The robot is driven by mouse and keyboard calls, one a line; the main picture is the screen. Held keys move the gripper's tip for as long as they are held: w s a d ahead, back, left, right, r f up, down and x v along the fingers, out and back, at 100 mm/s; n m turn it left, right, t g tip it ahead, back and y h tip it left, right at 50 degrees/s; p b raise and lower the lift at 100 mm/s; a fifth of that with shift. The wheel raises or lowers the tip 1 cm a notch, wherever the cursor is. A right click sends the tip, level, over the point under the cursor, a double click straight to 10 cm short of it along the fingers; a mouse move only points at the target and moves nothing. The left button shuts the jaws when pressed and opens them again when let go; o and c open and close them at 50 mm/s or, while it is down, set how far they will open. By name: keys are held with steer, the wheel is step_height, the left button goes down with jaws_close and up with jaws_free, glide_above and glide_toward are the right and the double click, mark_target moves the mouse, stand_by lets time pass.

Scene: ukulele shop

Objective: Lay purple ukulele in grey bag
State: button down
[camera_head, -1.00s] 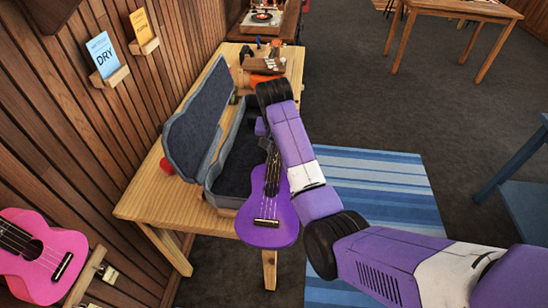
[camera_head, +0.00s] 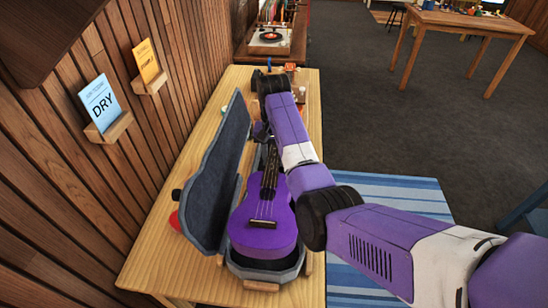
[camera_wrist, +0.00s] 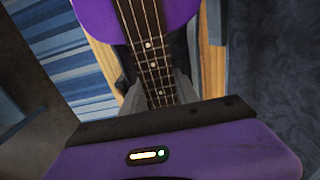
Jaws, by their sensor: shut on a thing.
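The purple ukulele (camera_head: 264,232) is over the open grey bag (camera_head: 268,270), a case-like bag on the wooden table. Its body covers most of the bag's lower part, and the bag's lid (camera_head: 222,165) stands raised on the left. I cannot tell whether the body touches the bag's bottom. My gripper (camera_head: 265,135) is at the neck, toward the far end of the bag, partly hidden by my arm. In the wrist view, the ukulele's neck (camera_wrist: 145,50) runs down to my gripper (camera_wrist: 165,98), which is shut on it.
The wooden table (camera_head: 175,262) runs along the plank wall, with small items at its far end. A blue card reading DRY (camera_head: 99,103) and an orange card (camera_head: 146,61) stand on wall ledges. A blue striped rug (camera_head: 400,195) lies on the right.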

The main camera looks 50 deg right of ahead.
steer(key=shift+f, duration=1.25)
steer(key=shift+f+b, duration=1.4)
steer(key=shift+f, duration=1)
steer(key=shift+f+b, duration=1.35)
steer(key=shift+f, duration=0.9)
steer(key=c, duration=0.8)
jaws_free()
steer(key=shift+c, duration=0.2)
